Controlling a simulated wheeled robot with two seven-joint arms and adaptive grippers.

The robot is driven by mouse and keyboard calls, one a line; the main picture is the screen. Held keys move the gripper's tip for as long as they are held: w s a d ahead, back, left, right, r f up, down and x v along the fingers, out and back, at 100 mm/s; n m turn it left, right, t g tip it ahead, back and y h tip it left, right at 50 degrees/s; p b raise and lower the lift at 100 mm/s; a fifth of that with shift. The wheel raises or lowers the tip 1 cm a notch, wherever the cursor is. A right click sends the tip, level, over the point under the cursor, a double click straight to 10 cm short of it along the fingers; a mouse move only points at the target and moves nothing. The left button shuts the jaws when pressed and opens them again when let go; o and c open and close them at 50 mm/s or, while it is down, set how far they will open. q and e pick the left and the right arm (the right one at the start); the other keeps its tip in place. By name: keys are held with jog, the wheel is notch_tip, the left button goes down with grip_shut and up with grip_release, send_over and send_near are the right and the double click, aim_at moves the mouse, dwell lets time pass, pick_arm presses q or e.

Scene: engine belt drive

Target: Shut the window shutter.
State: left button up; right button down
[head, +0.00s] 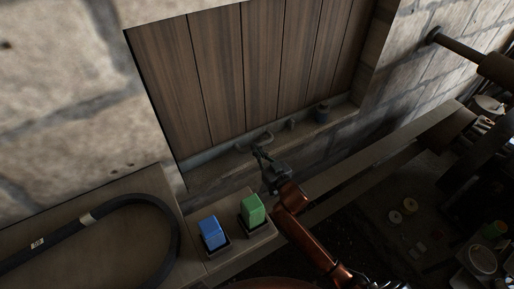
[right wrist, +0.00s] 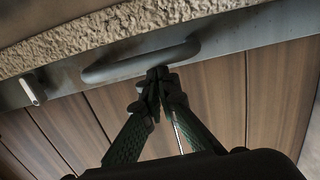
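The window shutter (head: 240,75) is a panel of brown vertical planks with a grey metal strip along its bottom. It fills the window opening in the head view and looks closed or nearly so. A grey bar handle (right wrist: 140,64) is fixed to the strip; it also shows in the head view (head: 262,137). My right gripper (head: 257,152) is at the handle. In the right wrist view its fingertips (right wrist: 157,78) are together at the edge of the handle bar, with no bar visibly held between them. My left gripper is out of view.
A blue block (head: 212,232) and a green block (head: 252,210) stand on a bench below. A black belt (head: 150,200) lies at the left.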

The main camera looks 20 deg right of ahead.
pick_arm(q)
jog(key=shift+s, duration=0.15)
pick_arm(e)
jog(key=shift+f, duration=0.55)
notch_tip(320, 180, up, 6)
jog(key=p, duration=0.5)
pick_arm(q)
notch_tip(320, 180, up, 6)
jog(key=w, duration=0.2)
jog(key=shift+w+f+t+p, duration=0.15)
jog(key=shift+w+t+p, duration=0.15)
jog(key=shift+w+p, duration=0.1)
pick_arm(e)
jog(key=s+d, duration=0.1)
jog(key=s, duration=0.9)
jog(key=shift+s+d+f, duration=0.25)
jog(key=shift+s+d, duration=0.05)
